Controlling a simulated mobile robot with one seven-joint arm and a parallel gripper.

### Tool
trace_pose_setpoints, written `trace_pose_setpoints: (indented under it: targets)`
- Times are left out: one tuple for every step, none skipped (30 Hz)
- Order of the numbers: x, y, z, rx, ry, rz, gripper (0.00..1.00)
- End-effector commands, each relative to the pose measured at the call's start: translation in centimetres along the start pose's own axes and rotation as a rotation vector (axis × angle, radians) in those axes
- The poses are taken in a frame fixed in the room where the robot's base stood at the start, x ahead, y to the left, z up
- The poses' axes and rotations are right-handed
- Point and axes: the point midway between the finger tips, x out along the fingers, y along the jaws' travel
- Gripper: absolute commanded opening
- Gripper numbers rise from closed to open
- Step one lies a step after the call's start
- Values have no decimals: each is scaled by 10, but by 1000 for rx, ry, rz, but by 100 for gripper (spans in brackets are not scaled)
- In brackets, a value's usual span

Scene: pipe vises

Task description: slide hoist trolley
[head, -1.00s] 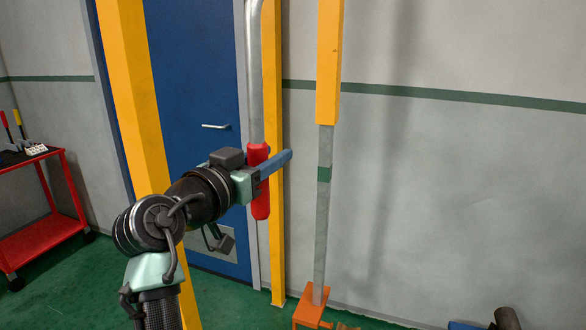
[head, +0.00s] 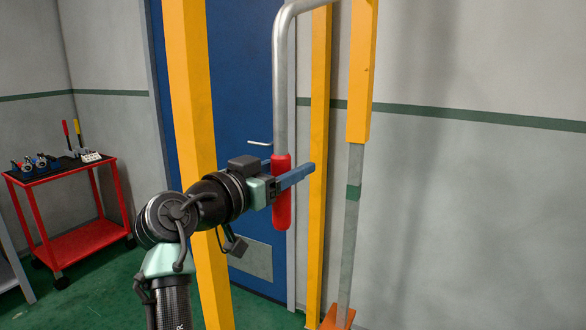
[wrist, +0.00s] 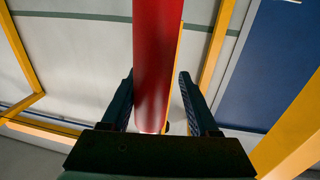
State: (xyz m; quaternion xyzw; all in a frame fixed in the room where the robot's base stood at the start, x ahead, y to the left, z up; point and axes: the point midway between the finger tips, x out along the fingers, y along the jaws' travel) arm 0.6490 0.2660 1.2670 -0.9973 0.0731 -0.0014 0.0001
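The hoist trolley shows as a bent grey pipe (head: 281,85) that hangs down and ends in a red handle (head: 281,212). The trolley's upper part is out of view. My gripper (head: 294,174) reaches the handle from the left, its blue fingers around it. In the wrist view the red handle (wrist: 155,65) passes between the two dark fingers of my gripper (wrist: 158,90). The left finger lies close against the handle, apparently touching. A gap shows between the handle and the right finger, so the fingers look open around it.
A yellow post (head: 190,120) stands close behind my arm, and another yellow post (head: 319,200) stands behind the handle. A grey and yellow upright (head: 352,220) is to the right. A blue door (head: 240,70) is behind. A red cart (head: 75,240) stands at the left.

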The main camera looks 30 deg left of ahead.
Motion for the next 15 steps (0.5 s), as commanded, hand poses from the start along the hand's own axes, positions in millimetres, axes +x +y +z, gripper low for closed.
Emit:
trace_pose_setpoints:
  targets:
    - [0, 0, 0, 0, 0, 1, 69]
    - [0, 1, 0, 0, -1, 2, 69]
    - [1, 1, 0, 0, -1, 3, 69]
    - [1, 2, 0, 0, -1, 4, 69]
    - [1, 2, 0, 0, -1, 5, 69]
    - [1, 2, 1, 0, -2, 6, 69]
    - [1, 3, 1, 0, -2, 6, 69]
    - [1, 3, 1, 0, -2, 7, 69]
    - [0, 3, 1, -1, -2, 7, 69]
    - [-1, 3, 1, -1, -2, 7, 69]
    - [-3, 3, 2, -1, -2, 7, 69]
    - [-7, 3, 2, -1, -2, 7, 69]
    - [-10, 3, 2, -1, -1, 7, 69]
    - [-15, 2, 2, -1, -1, 7, 69]
    - [-22, 2, 3, 0, -1, 6, 69]
